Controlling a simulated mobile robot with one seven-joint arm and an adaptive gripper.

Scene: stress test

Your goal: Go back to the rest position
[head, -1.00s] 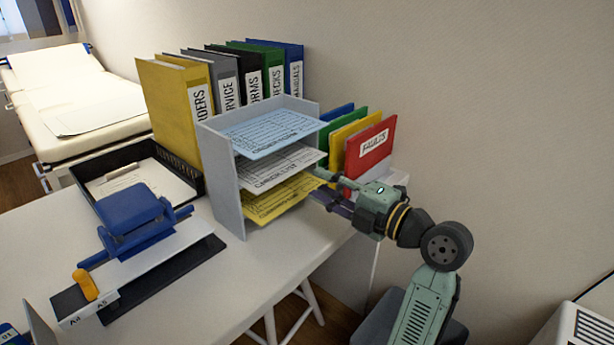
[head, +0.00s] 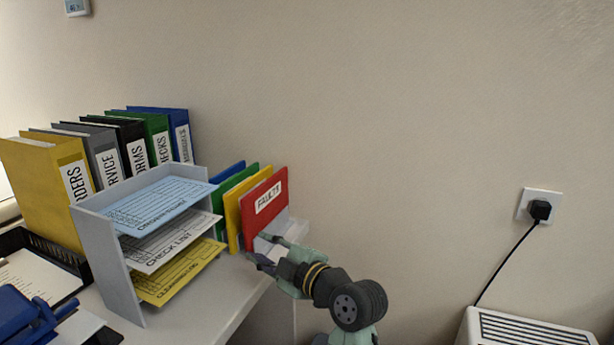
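My gripper (head: 256,248) is at the right end of the white desk, just in front of the red FAULTS folder (head: 265,208). Its fingers point left toward the folders and the paper tray. I cannot tell whether the fingers are apart or together, or whether they touch the folder. I see no object clearly held. My arm (head: 345,300) reaches in from the bottom of the view.
A grey letter tray (head: 110,262) with blue, white and yellow sheets stands left of my gripper. Several labelled binders (head: 45,185) stand behind it. A wall plug (head: 540,208) with a black cable hangs above a white unit (head: 525,330) at right. The wall between is bare.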

